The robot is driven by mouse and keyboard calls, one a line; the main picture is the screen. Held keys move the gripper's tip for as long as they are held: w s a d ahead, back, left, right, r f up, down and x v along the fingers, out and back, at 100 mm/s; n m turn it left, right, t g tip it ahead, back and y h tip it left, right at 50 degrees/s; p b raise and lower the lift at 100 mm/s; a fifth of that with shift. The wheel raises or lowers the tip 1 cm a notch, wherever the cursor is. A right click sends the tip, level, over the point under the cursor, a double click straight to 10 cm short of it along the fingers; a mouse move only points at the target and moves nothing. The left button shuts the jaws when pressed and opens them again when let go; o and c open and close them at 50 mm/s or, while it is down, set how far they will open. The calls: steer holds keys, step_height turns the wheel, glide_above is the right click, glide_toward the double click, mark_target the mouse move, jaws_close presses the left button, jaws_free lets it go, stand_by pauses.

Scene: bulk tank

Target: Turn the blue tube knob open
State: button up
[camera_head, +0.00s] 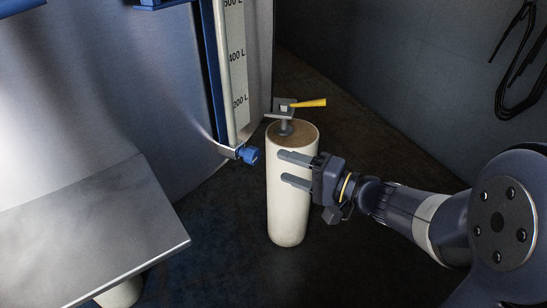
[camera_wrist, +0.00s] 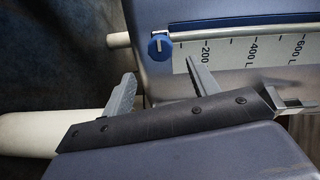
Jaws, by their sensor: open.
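The blue tube knob (camera_head: 248,155) sits at the lower end of the clear level tube (camera_head: 227,80) on the tank's front. In the wrist view the knob (camera_wrist: 160,45) shows as a round blue disc with a pale mark, beyond my fingers. My gripper (camera_head: 288,168) is open and empty, to the right of the knob and a little lower in the head view. Its two fingers point left toward the knob, with a gap between them and it. In the wrist view the knob lies above the space between the fingers (camera_wrist: 160,88).
A white cylindrical post (camera_head: 288,215) stands behind my gripper, with a yellow-handled valve (camera_head: 306,103) at its top. The steel tank (camera_head: 110,90) fills the left, with a sloped metal panel (camera_head: 95,230) below. Black cables (camera_head: 520,60) hang on the right wall.

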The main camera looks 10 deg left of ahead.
mark_target(257, 156)
steer(key=shift+v, duration=0.9)
steer(key=shift+a, duration=0.15)
steer(key=b+x, duration=0.2)
steer(key=x, duration=0.8)
steer(key=shift+w+a, duration=0.1)
steer(key=shift+a, duration=0.15)
steer(key=shift+d, duration=0.15)
